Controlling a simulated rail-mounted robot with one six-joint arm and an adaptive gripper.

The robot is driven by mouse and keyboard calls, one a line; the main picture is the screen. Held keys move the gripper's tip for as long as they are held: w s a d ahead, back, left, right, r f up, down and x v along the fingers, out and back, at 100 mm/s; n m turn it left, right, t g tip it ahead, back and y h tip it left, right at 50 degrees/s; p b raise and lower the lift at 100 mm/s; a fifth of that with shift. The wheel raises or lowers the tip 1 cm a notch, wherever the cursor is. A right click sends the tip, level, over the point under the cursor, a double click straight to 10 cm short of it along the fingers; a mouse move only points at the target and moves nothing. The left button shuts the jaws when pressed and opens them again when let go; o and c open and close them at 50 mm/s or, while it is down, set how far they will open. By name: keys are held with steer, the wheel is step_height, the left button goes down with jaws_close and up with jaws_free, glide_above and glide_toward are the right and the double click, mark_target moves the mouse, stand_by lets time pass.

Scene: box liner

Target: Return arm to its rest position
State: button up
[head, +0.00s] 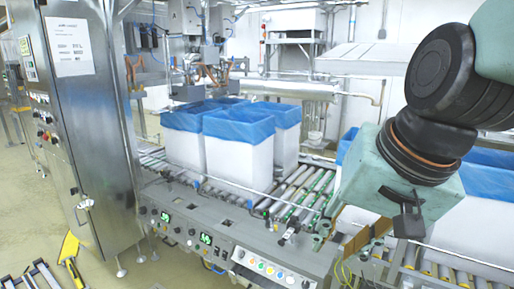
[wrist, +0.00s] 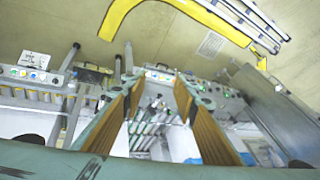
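My arm (head: 430,140) hangs at the right of the head view, above the roller conveyor. My gripper (head: 362,240) points down toward the front edge of the conveyor, and its fingers are partly hidden by the wrist block. In the wrist view my gripper (wrist: 156,78) shows two brown-padded fingers with a clear gap. It is open and nothing is between the fingers.
White boxes with blue liners (head: 238,150) stand on the roller conveyor (head: 300,190). More lined boxes (head: 480,215) stand behind my arm. A control panel (head: 260,262) runs along the conveyor front. A steel cabinet (head: 85,110) stands left. Open floor (head: 120,275) lies at front left.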

steer(key=s+d+n+h, duration=0.1)
steer(key=s+d, duration=0.2)
steer(key=s, duration=0.4)
steer(key=s+d+r+n, duration=0.1)
steer(key=s+d+n, duration=0.1)
steer(key=s, duration=0.5)
steer(key=shift+s+d+g+h, duration=0.3)
steer(key=shift+d+h, duration=0.1)
steer(key=shift+d, duration=0.4)
steer(key=shift+w+r, duration=0.1)
